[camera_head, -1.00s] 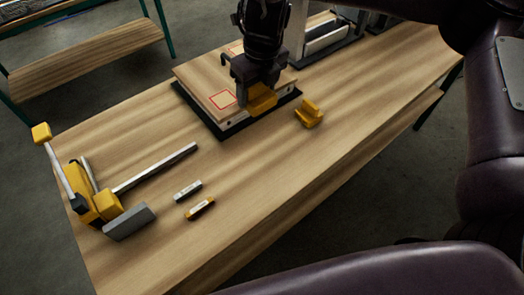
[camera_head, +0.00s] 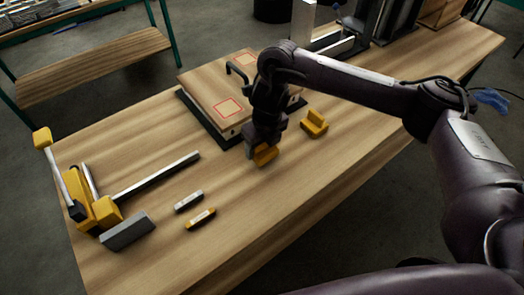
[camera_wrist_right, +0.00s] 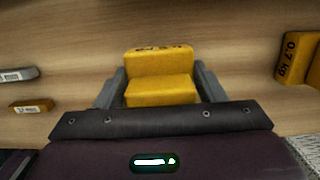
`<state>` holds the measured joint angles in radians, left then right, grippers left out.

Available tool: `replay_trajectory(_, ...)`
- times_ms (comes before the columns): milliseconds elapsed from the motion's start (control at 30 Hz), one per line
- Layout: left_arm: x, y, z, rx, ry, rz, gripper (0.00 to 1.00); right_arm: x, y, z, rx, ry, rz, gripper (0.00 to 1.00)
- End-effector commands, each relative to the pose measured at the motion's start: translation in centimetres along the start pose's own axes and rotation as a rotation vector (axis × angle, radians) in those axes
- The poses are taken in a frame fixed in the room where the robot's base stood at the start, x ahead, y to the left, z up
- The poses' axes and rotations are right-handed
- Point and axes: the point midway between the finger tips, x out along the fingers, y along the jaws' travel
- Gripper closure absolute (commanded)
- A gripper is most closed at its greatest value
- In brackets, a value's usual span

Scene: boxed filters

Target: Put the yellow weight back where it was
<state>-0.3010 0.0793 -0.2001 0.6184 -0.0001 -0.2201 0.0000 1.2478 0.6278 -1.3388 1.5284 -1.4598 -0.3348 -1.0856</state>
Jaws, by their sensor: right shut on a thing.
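My right gripper (camera_head: 260,148) is shut on a yellow weight (camera_head: 265,154) just in front of the wooden box. In the right wrist view the held yellow weight (camera_wrist_right: 160,75) sits between the two grey fingers, with dark lettering on its far top edge that I cannot read fully. I cannot tell whether its underside touches the table. A second yellow weight (camera_head: 315,123) stands on the table to the right of the gripper. It also shows at the right edge of the wrist view (camera_wrist_right: 299,58), marked 0.7 kg. My left gripper is not in view.
The wooden box (camera_head: 215,88) with red square outlines stands on a black mat (camera_head: 190,103). A yellow clamp (camera_head: 105,212) lies at the left. A grey marker-like piece (camera_head: 188,201) and a yellow one (camera_head: 200,218) lie mid-table.

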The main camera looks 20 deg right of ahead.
Motion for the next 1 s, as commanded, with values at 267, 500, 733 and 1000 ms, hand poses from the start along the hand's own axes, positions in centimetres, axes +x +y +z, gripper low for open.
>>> replay_trajectory(267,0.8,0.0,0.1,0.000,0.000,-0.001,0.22,2.6,0.1,-0.3,0.000,-0.003,0.002,0.91)
replay_trajectory(500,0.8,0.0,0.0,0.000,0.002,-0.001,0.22,2.6,0.1,-0.3,0.000,-0.003,0.001,0.91)
replay_trajectory(733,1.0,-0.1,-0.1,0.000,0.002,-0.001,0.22,3.0,0.0,-0.5,0.000,0.002,0.001,0.24)
replay_trajectory(1000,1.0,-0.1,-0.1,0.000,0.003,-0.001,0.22,3.0,0.0,-0.5,0.000,0.002,0.001,0.15)
